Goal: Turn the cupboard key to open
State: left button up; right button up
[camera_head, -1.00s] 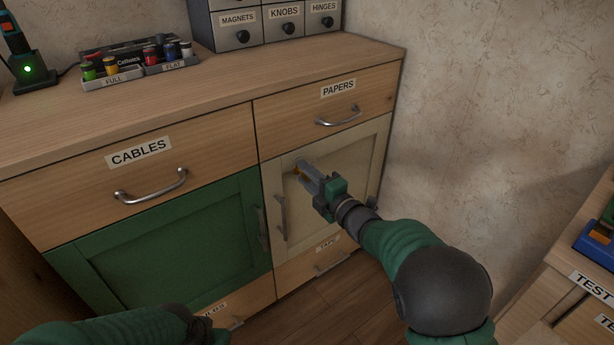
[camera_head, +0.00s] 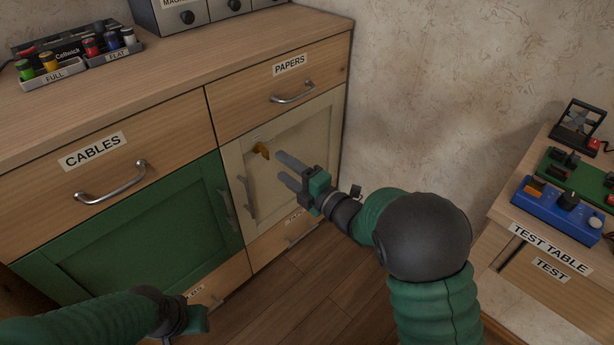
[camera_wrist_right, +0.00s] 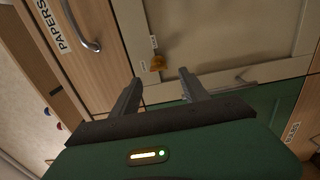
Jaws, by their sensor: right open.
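The brass-coloured key (camera_head: 261,151) sticks out near the upper left of the cream cupboard door (camera_head: 313,127), below the PAPERS drawer. The door looks shut. The key also shows in the right wrist view (camera_wrist_right: 157,64), just ahead of my fingertips. My right gripper (camera_head: 281,166) is open and empty, its two fingers apart, to the right of the key and clear of it in the head view. It also shows in the right wrist view (camera_wrist_right: 160,78). My left gripper (camera_head: 187,318) is low at the bottom of the head view, and its fingers are not clear.
The cream door has a vertical handle (camera_head: 245,196) below the key. A green door (camera_head: 130,235) stands to the left. The PAPERS drawer handle (camera_head: 293,93) juts out above. A test table (camera_head: 545,237) with a blue device (camera_head: 560,205) is at the right. Floor between is clear.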

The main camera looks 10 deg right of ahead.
jog(key=p+v, duration=0.2)
jog(key=v, duration=0.7)
jog(key=shift+d, duration=0.1)
